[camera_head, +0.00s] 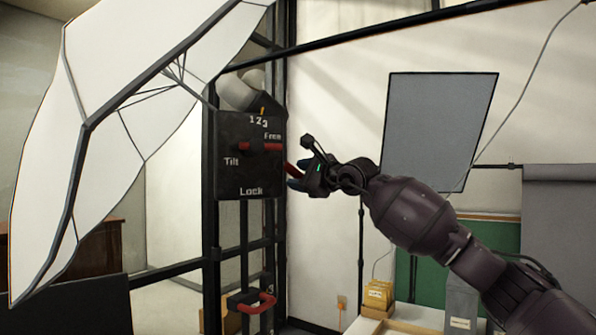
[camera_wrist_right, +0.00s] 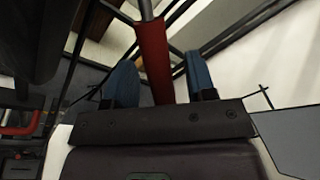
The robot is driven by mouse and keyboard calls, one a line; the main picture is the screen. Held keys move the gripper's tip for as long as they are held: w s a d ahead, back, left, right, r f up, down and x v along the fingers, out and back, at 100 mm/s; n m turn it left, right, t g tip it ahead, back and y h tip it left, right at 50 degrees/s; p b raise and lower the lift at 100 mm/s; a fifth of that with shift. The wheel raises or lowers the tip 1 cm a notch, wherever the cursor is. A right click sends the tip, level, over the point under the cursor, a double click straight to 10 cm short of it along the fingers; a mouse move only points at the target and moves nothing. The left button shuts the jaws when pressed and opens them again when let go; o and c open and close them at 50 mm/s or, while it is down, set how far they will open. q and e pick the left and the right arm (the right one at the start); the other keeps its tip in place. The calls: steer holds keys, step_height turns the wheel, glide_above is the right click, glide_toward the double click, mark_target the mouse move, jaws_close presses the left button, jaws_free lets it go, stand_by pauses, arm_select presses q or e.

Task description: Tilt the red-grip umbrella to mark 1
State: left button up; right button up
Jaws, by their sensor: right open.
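The white umbrella (camera_head: 110,110) fills the left of the head view, its canopy tilted. A black control box (camera_head: 235,180) beside it reads "1 2 3", "Tilt", "Free" and "Lock". A small orange pointer (camera_head: 262,111) sits above the numbers, near 2 and 3; its exact mark is hard to tell. A red grip (camera_head: 291,168) sticks out at the box's right. My right gripper (camera_head: 297,178) is at this grip. In the wrist view the grip (camera_wrist_right: 152,62) passes between the open blue fingers (camera_wrist_right: 160,82), with no clear contact. My left gripper is out of view.
A red-handled clamp (camera_head: 262,303) sits low on the black frame (camera_head: 211,240). A yellow card box (camera_head: 378,294) and grey box (camera_head: 462,303) stand on the white table below.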

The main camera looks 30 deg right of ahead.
steer(key=shift+w+a, duration=0.1)
steer(key=shift+w, duration=0.3)
